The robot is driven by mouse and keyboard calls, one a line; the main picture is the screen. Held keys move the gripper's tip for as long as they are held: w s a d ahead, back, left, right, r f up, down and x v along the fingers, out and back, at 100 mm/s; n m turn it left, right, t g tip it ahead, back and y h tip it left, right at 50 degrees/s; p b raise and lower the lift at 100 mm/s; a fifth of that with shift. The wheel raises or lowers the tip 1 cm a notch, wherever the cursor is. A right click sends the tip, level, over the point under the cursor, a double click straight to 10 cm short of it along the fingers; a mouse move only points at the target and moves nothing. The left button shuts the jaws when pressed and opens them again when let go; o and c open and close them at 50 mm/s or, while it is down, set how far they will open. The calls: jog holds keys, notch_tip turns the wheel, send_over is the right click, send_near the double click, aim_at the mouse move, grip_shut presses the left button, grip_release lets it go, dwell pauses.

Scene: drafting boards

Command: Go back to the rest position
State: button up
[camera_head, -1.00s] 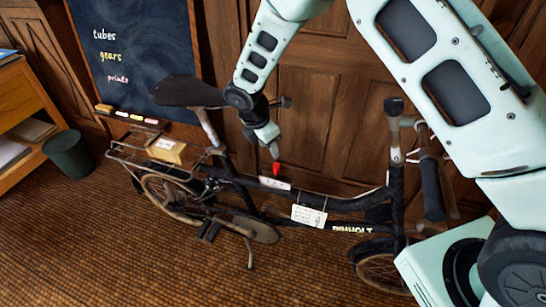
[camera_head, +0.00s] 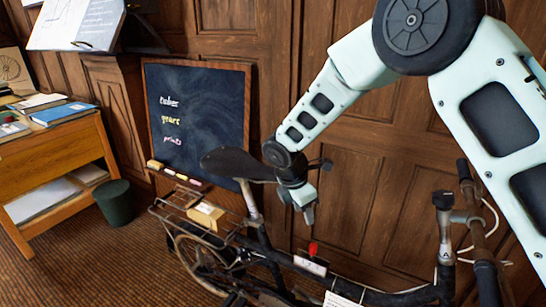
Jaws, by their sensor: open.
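My gripper (camera_head: 308,217) hangs at the end of my pale green arm, pointing down over the bicycle's frame. It is open and I see nothing held in it, though its fingers are small in this view. A small red object (camera_head: 313,248) stands on the bicycle (camera_head: 365,289) just below the fingertips, with a small gap between them. The arm reaches in from the upper right, and its dark round joint lies in front of the wooden panels.
The bicycle leans along the panelled wall (camera_head: 347,195), with a dark saddle (camera_head: 237,164) left of my gripper and handlebars at right. A chalkboard (camera_head: 200,105) stands behind. A wooden desk (camera_head: 60,150) and a green bin (camera_head: 114,203) are at left. Some brown floor is clear.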

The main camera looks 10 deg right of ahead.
jog(key=s+a+r+m+y+p, duration=0.25)
jog(key=s+r+m, duration=0.35)
jog(key=s+r, duration=0.75)
jog(key=s+d+r+m, duration=0.1)
jog(key=s+m, duration=0.1)
jog(key=s, duration=0.4)
jog(key=s+d+r+m+p, duration=0.1)
jog(key=s+m, duration=0.2)
jog(key=s, duration=0.3)
jog(key=s+r+m+g+y+p, duration=0.1)
jog(key=s+r+m, duration=0.1)
jog(key=s, duration=0.5)
jog(key=shift+d+m, duration=0.4)
jog(key=shift+m, duration=0.3)
jog(key=shift+s+r, duration=0.1)
